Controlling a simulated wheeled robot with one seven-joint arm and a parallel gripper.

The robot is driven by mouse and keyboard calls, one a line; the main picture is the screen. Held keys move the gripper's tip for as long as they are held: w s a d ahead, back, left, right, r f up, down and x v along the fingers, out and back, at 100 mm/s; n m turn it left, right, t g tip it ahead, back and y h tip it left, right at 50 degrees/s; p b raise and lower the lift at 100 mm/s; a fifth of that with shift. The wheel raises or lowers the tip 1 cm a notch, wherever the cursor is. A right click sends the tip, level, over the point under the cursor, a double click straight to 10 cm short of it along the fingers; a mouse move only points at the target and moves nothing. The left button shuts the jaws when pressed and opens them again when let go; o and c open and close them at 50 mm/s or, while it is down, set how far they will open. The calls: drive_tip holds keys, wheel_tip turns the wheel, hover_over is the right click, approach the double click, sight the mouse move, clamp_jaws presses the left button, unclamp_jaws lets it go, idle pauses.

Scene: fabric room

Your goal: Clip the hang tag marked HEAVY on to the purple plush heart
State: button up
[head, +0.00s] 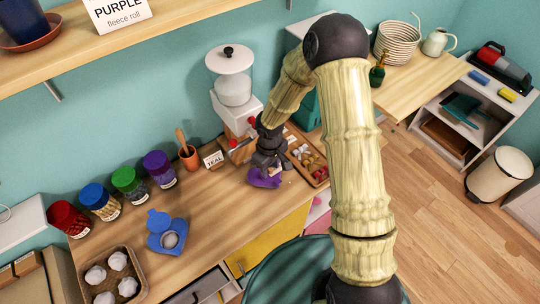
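A purple soft-looking object (264,179), which looks like the plush heart, lies on the wooden worktop. My dark gripper (266,167) is right over it, pointing down. The fingertips are small and partly lost against the purple, so I cannot tell whether they touch it or are closed. I cannot make out a hang tag marked HEAVY. A wooden tray (322,183) with small red, white and brown items stands just right of the gripper, partly hidden by my arm.
Bare worktop lies between.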

wheel_tip(320, 180, up, 17)
idle(0.5)
drive_tip(key=shift+s+a+r, duration=0.1)
drive_tip(key=shift+r, duration=0.1)
idle(0.3)
wheel_tip(320, 180, up, 9)
drive_tip(key=p, duration=0.8)
hover_over(270, 170)
drive_tip(key=shift+f, duration=0.15)
idle(0.6)
idle(0.4)
drive_tip(key=s+d+r+m+t, duration=0.2)
drive_tip(key=s+d+m, duration=0.7)
drive_tip(key=s+d, duration=0.3)
drive_tip(key=shift+d+r, duration=0.15)
drive_tip(key=shift+d, duration=0.65)
idle(1.0)
